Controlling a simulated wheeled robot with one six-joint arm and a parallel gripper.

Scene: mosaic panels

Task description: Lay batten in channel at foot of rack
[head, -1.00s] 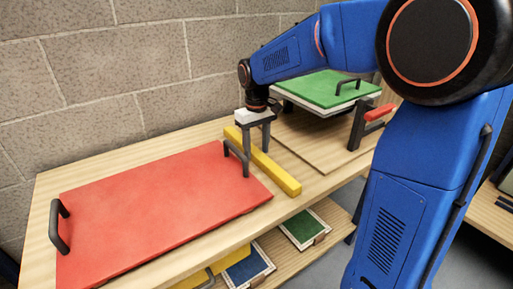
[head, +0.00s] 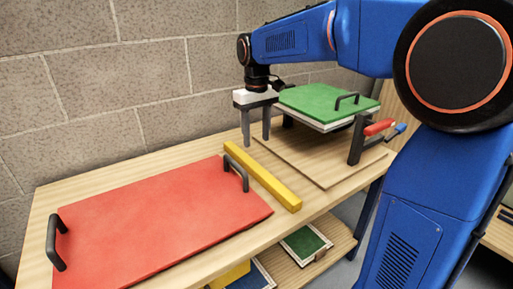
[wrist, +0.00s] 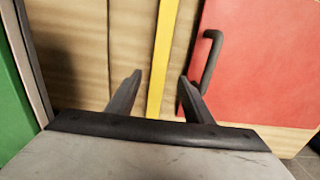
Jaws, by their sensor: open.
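A yellow batten (head: 262,176) lies on the wooden table, between the red panel and a low wooden board. My gripper (head: 256,142) is open and empty above the table, near the batten's far end. In the wrist view the batten (wrist: 161,60) runs up the picture beyond the gap between my open fingers (wrist: 160,76), apart from them. I cannot make out a rack or its channel for certain.
A red panel (head: 150,225) with two dark handles fills the table's left. A green panel (head: 320,101) with a handle sits raised at the right, beside a red-handled clamp (head: 357,140). A lower shelf holds framed panels (head: 305,243). A block wall (head: 110,100) stands behind.

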